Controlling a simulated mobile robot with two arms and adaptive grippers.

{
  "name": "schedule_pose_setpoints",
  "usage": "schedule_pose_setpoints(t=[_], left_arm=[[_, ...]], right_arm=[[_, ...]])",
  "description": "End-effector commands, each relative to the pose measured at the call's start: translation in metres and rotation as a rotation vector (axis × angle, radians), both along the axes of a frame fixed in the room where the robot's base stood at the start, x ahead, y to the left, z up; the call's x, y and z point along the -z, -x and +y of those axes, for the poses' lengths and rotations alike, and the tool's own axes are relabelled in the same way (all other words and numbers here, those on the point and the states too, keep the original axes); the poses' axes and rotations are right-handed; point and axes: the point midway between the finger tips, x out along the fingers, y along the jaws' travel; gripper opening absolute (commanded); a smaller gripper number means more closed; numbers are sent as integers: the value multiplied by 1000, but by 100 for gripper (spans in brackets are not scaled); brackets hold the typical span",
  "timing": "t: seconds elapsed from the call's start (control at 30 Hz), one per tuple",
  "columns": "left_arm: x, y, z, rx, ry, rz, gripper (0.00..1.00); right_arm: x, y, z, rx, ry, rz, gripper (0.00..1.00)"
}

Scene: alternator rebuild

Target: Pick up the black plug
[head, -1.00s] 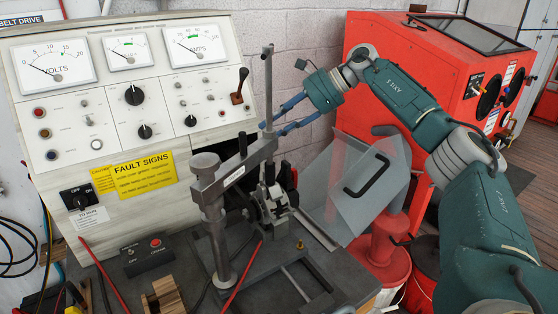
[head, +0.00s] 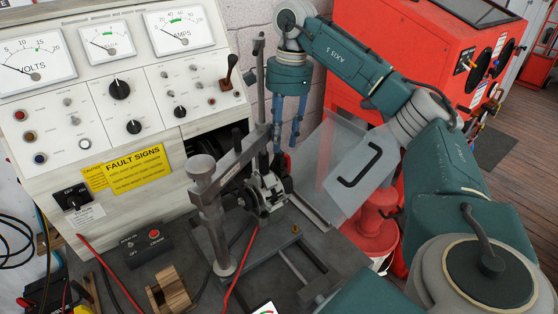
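My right gripper (head: 287,146) points down in the head view, its two blue fingers apart and with nothing visible between them. It is just behind the clamp stand (head: 205,205) and above the alternator (head: 268,193), which sits on the grey bench. I cannot make out the black plug for certain; the dark parts around the alternator are small and partly hidden by the clamp arm. My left gripper is not in view.
The test panel (head: 110,130) with gauges and switches stands at the left. A clear shield (head: 345,165) with a black handle is right of the alternator. A black switch box (head: 147,248) and a wooden block (head: 172,291) lie on the bench (head: 275,262). A red cabinet (head: 425,70) stands behind.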

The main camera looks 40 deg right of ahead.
Motion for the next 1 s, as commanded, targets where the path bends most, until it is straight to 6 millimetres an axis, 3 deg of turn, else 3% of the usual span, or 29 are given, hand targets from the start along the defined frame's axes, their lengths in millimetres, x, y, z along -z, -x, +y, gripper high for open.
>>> schedule_pose_setpoints(t=[0.17,0.5,0.77,0.9,1.0], left_arm=[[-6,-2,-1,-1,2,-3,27],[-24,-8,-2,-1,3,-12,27],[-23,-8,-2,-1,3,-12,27],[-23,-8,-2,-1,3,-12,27],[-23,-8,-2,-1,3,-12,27]], right_arm=[[11,0,2,1,-1,2,31],[55,0,6,1,-2,0,31],[59,-1,7,1,-2,-2,31],[59,-1,7,1,-2,-2,3],[59,0,7,0,-3,-1,0]])
